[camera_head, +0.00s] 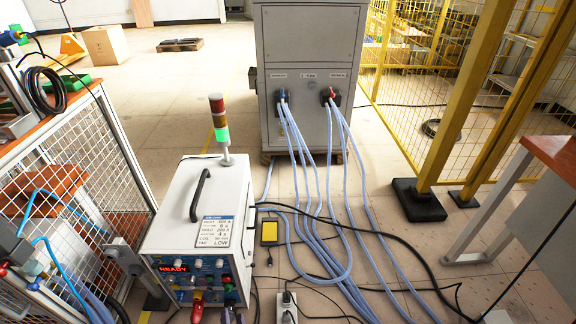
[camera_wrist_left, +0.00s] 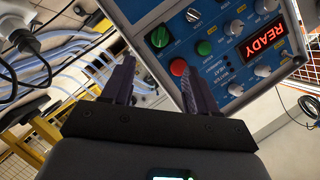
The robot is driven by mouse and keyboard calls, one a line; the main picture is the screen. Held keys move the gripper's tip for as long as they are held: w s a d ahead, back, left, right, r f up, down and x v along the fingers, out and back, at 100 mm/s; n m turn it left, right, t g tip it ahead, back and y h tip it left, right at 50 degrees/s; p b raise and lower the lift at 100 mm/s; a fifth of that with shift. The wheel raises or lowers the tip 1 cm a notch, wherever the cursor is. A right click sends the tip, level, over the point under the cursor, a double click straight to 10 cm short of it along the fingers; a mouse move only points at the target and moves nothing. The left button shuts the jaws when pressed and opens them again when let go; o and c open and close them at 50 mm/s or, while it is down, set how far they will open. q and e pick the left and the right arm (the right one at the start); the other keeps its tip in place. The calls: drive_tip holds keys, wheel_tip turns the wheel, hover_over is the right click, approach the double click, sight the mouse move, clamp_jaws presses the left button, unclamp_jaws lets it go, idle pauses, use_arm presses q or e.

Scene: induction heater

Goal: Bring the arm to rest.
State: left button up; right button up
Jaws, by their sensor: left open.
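The induction heater (camera_head: 188,205) is a white box with a black handle and a blue control panel (camera_head: 195,278) on its front. Its red display (camera_head: 173,268) reads READY. In the left wrist view the panel is tilted, with the READY display (camera_wrist_left: 263,40), a red button (camera_wrist_left: 178,67), a green button (camera_wrist_left: 204,47) and several knobs. My left gripper (camera_wrist_left: 155,64) is open and empty, its two dark fingers apart in front of the panel. The right fingertip overlaps the view near the red button; I cannot tell whether it touches.
A stack light (camera_head: 220,125) on the heater glows green. A grey cabinet (camera_head: 308,60) stands behind, with blue hoses (camera_head: 330,200) running across the floor. A mesh cage (camera_head: 70,170) is at left, a yellow fence post (camera_head: 455,100) and a table (camera_head: 553,155) at right.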

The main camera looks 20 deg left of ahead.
use_arm(q)
drive_tip(key=s+a+r+p, duration=0.4)
drive_tip(key=s+r+p, duration=0.65)
drive_tip(key=p, duration=0.25)
drive_tip(key=s+d+r+n+g+h+p, duration=0.15)
drive_tip(key=d+r+h+p, duration=0.4)
drive_tip(key=r, duration=1.15)
drive_tip(key=s+d+r+m+g+h+p, duration=0.1)
drive_tip(key=d+r+g+h+p, duration=0.1)
drive_tip(key=r+p, duration=1.05)
drive_tip(key=s+d+r+g+b, duration=0.1)
drive_tip(key=s+d+r+g, duration=0.2)
drive_tip(key=r, duration=0.4)
drive_tip(key=s+d+r+g, duration=0.1)
drive_tip(key=s+r+g, duration=0.1)
drive_tip(key=s+r, duration=0.4)
wheel_tip(320, 180, up, 37)
drive_tip(key=w+p, duration=0.1)
drive_tip(key=p, duration=3.4)
drive_tip(key=shift+a+h, duration=0.25)
drive_tip(key=shift+h, duration=0.2)
